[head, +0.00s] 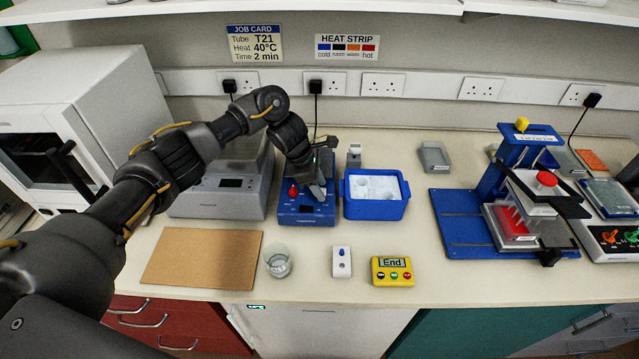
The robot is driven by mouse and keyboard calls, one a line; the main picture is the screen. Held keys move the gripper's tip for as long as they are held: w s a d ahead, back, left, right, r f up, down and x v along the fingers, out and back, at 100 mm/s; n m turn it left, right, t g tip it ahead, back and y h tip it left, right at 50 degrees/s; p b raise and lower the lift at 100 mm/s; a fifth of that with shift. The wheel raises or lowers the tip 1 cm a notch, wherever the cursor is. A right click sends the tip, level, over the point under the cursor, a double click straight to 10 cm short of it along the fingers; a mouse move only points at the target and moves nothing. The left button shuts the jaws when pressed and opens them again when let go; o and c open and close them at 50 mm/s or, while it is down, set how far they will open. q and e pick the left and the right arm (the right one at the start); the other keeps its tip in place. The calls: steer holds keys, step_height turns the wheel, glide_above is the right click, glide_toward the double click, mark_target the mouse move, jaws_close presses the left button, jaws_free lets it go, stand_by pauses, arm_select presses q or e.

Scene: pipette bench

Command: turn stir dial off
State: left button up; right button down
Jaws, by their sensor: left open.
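A blue bench unit (306,215) with a small display stands in the middle, in front of the wall. A red knob (293,191) shows on the left of its front panel. My left gripper (319,192) is open and points down over the right part of that panel, to the right of the red knob. It hides whatever dial lies there, and I cannot tell whether its fingers touch it. My right gripper is out of view.
A blue ice box (375,209) stands close to the right of the unit, and a grey instrument (222,203) close to its left. A beaker (278,263), a small white switch box (342,262) and a yellow timer (392,271) reading "End" stand in front.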

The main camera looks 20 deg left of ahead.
arm_select(q)
steer(key=shift+d+f, duration=0.1)
steer(key=shift+f, duration=0.1)
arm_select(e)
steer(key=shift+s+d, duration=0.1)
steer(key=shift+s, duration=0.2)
arm_select(q)
steer(key=shift+c, duration=0.4)
